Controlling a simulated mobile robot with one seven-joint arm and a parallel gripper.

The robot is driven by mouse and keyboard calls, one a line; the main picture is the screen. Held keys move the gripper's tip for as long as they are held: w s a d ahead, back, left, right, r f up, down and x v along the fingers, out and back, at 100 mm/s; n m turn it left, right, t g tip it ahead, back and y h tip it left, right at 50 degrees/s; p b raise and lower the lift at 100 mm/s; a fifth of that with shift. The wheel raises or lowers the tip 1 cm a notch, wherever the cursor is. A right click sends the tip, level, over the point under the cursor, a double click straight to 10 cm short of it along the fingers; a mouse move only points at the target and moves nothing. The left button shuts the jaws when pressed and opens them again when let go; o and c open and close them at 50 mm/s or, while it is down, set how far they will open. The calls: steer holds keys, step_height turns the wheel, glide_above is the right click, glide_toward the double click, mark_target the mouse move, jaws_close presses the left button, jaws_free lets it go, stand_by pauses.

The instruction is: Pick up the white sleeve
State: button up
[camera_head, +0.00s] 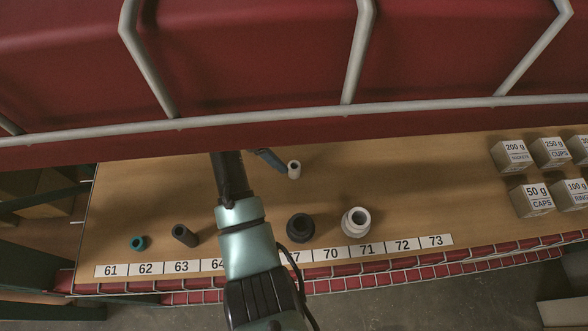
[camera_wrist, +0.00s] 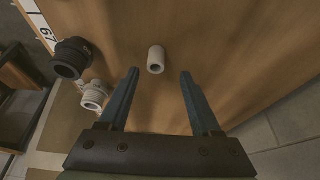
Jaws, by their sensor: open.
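The white sleeve (camera_head: 294,169) is a small pale tube standing upright on the wooden shelf board, toward its back. In the wrist view the white sleeve (camera_wrist: 156,60) shows just past the fingertips, roughly centred between them. My gripper (camera_wrist: 159,73) is open and empty, with its two blue-grey fingers apart. In the head view my gripper (camera_head: 272,162) is beside the sleeve, on its left, partly hidden by my arm. I cannot tell whether a finger touches the sleeve.
A black flanged part (camera_head: 300,228) and a white flanged part (camera_head: 356,221) stand near the numbered front labels. A teal ring (camera_head: 138,243) and dark tube (camera_head: 184,235) stand at left. A red shelf (camera_head: 260,60) overhangs. Board between sleeve and boxes is clear.

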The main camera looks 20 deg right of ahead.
mark_target(294, 167)
steer(key=shift+x, duration=0.85)
steer(key=x, duration=0.4)
steer(key=shift+s+d, duration=0.25)
steer(key=shift+s, duration=0.15)
steer(key=shift+d+f, duration=0.2)
steer(key=shift+f, duration=0.3)
jaws_close()
